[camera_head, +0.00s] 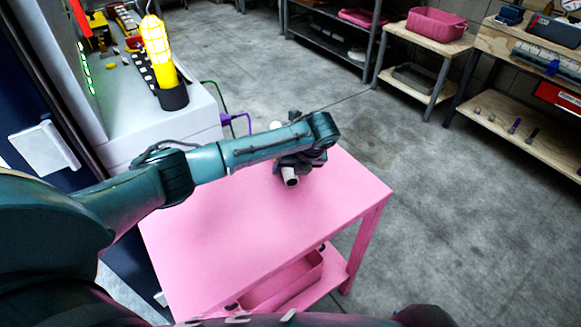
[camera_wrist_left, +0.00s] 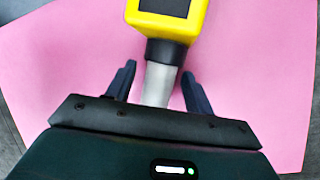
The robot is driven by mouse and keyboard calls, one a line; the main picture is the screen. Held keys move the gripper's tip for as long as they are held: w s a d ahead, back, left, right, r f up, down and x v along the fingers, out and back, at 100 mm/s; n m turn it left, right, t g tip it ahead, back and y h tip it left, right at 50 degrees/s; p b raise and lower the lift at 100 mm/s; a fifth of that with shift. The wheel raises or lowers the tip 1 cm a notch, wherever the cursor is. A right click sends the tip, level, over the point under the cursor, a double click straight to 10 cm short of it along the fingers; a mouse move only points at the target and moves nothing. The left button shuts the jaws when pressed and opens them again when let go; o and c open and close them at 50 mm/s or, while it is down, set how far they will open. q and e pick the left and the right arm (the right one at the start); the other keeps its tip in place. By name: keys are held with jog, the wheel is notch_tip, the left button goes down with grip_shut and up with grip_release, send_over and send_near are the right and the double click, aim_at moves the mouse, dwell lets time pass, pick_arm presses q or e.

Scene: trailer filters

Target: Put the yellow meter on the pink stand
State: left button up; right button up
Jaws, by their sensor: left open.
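The yellow meter (camera_wrist_left: 180,25) shows at the top of the left wrist view, with a dark screen, a black collar and a pale grey shaft pointing back toward my gripper. It appears to rest on the pink stand (camera_head: 220,225), whose top fills the ground of the left wrist view (camera_wrist_left: 60,70). My left gripper (camera_wrist_left: 157,72) is open, with one finger on each side of the shaft and a gap on both sides. In the head view the left gripper (camera_head: 296,163) is over the stand's far part, and the arm hides the meter's yellow body. My right gripper is not in view.
A white machine top (camera_head: 140,110) stands left of the stand, with a yellow caged lamp (camera_head: 157,50) on it. A pink bin (camera_head: 290,283) sits on the stand's lower shelf. Shelves and a workbench (camera_head: 520,135) stand at the back right. The concrete floor between is clear.

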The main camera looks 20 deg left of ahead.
pick_arm(q)
jog(key=p+v, duration=0.2)
jog(key=v, duration=1)
jog(key=s+d+f+h, duration=0.1)
jog(key=d+f, duration=0.1)
jog(key=s+d+f+n+h, duration=0.1)
jog(key=d+f, duration=0.1)
jog(key=s+d+f+n+h, duration=0.1)
jog(key=d+f, duration=0.2)
jog(key=shift+s+t, duration=0.3)
jog(key=shift+t, duration=0.1)
jog(key=s+d+f+n+h, duration=0.1)
jog(key=d, duration=0.1)
jog(key=s+d+f+n+h, duration=0.1)
jog(key=shift+s+d+f+t+h, duration=0.2)
jog(key=shift+s+d+t+h, duration=0.1)
jog(key=shift+d+t, duration=0.1)
jog(key=s+d+f+n+t+h, duration=0.2)
jog(key=s+d+n+t+h, duration=0.3)
jog(key=s+n, duration=0.65)
jog(key=s+a+n+t+y, duration=0.1)
jog(key=s+a+n+t, duration=0.2)
jog(key=a+n, duration=0.6)
jog(key=shift+s+n, duration=1.05)
